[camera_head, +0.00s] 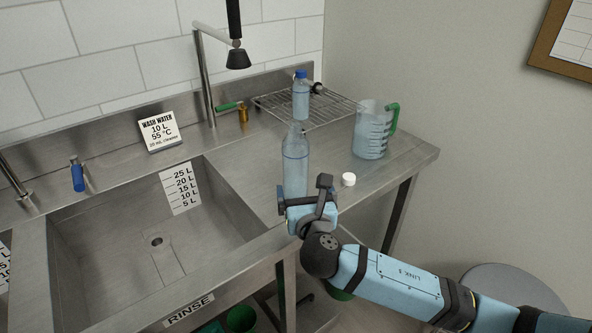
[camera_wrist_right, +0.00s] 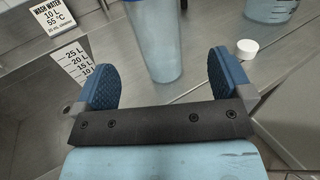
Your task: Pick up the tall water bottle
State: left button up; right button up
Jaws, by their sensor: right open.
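The tall water bottle (camera_head: 295,158) is clear and bluish, and stands upright on the steel counter right of the sink. Its neck looks uncapped. My right gripper (camera_head: 303,190) is in front of it at its lower part and hides its base in the head view. In the right wrist view the bottle (camera_wrist_right: 152,40) shows in the gap between the two blue finger pads of the open gripper (camera_wrist_right: 164,78), with space on both sides. I cannot tell how deep it is between the fingers. My left gripper is not in view.
A white cap (camera_head: 348,179) lies right of the gripper. A measuring jug (camera_head: 371,135) with a green handle stands behind it. A smaller blue-capped bottle (camera_head: 300,98) is by the wire rack (camera_head: 335,108). The sink (camera_head: 150,215) is to the left.

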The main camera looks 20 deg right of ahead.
aim_at(299, 176)
jog(key=w, duration=0.3)
jog(key=shift+d, duration=0.2)
jog(key=shift+w+d+r+b, duration=0.1)
jog(key=shift+w+d+b, duration=0.1)
jog(key=shift+w, duration=1.4)
jog(key=shift+w+d+b, duration=0.1)
jog(key=shift+w+b, duration=0.05)
jog(key=shift+w, duration=1.4)
jog(key=shift+c, duration=0.4)
jog(key=c, duration=1)
